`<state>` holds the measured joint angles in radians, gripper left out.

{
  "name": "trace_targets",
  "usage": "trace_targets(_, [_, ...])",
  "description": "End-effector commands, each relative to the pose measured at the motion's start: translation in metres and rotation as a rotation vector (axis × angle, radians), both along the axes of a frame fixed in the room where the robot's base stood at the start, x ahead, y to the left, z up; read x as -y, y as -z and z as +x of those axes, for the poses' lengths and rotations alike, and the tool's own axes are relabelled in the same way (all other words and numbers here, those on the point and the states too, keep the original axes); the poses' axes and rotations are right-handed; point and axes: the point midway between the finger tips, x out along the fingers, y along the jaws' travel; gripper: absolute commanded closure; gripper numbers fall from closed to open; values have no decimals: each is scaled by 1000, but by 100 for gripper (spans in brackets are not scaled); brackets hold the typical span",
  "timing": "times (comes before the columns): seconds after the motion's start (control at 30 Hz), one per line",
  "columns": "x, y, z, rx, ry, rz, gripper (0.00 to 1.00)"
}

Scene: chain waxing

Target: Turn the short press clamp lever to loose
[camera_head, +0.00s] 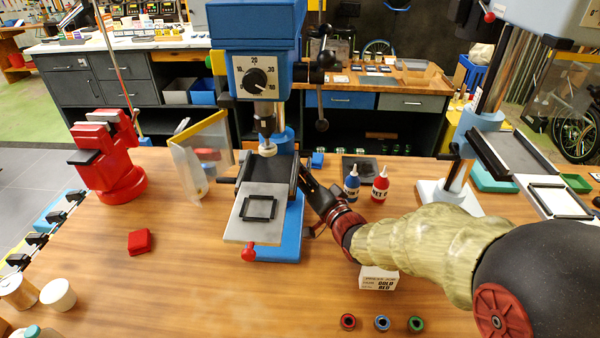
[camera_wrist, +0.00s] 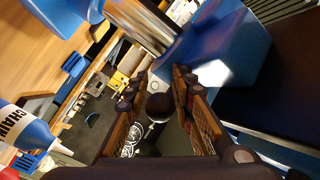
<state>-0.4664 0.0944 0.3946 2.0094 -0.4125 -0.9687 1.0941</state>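The blue drill press (camera_head: 253,30) stands at the middle of the bench, with a grey plate (camera_head: 240,228) on its base. My gripper (camera_head: 308,182) reaches in from the right, low beside the press table. In the wrist view my gripper (camera_wrist: 160,95) is open, with a textured finger on each side. A black ball knob (camera_wrist: 158,107) on a thin pale rod shows between the fingers. It looks like the end of the short clamp lever; I cannot tell whether the fingers touch it. In the head view this lever is hidden by my gripper and the press.
A blue bottle (camera_head: 352,183) and a red bottle (camera_head: 380,186) stand close behind my arm. A small white box (camera_head: 378,279) lies under it. A clear guard (camera_head: 203,155) and red vise (camera_head: 105,160) are at left.

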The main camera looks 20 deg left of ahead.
Motion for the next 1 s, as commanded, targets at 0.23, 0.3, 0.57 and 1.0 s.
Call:
trace_targets(0.23, [0,0,0,0,0,0,81])
trace_targets(0.3, [0,0,0,0,0,0,85])
trace_targets(0.57, [0,0,0,0,0,0,100])
trace_targets(1.0, [1,2,-1,-2,1,-1,100])
